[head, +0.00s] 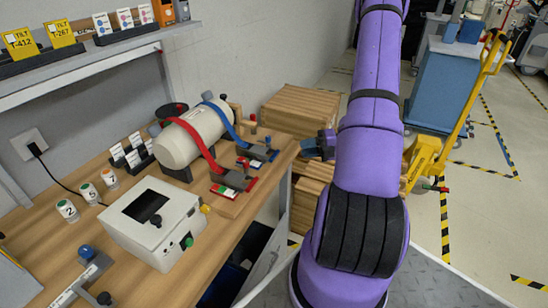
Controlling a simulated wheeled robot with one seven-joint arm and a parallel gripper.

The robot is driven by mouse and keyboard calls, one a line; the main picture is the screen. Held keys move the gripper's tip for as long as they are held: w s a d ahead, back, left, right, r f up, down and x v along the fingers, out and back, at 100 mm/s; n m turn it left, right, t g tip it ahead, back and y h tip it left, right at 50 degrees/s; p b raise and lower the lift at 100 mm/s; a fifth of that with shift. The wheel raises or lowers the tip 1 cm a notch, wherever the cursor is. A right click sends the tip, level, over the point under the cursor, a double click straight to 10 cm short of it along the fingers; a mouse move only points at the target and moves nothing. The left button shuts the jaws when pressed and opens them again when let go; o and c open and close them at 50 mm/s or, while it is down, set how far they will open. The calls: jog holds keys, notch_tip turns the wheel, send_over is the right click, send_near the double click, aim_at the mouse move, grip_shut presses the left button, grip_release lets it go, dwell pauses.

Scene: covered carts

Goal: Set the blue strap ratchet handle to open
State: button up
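The blue strap (227,123) runs over a white cylinder (183,146) on the wooden bench. It leads down to a dark ratchet (259,152) near the bench's right edge. Small coloured markings show at the ratchet's base, but its handle position is too small to tell. A red strap (201,146) crosses the cylinder to a second dark ratchet (236,180) nearer to me. My gripper (315,146) is just right of the bench edge, apart from the blue strap's ratchet. My purple arm partly hides it, and its finger opening cannot be made out.
A white box with a dark screen (160,237) stands nearer on the bench. Wooden crates (299,108) are behind the bench's right end. A shelf (85,65) overhangs the left. A yellow pallet jack (424,160) and blue cart (444,85) stand right of my arm.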

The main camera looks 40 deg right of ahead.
jog(key=f+m, duration=0.1)
send_near(258, 151)
jog(key=shift+t, duration=0.3)
jog(key=a+f, duration=0.1)
jog(key=w+a+f, duration=0.1)
jog(key=a, duration=0.1)
jog(key=shift+a+f, duration=0.2)
jog(key=shift+h, duration=0.3)
grip_shut()
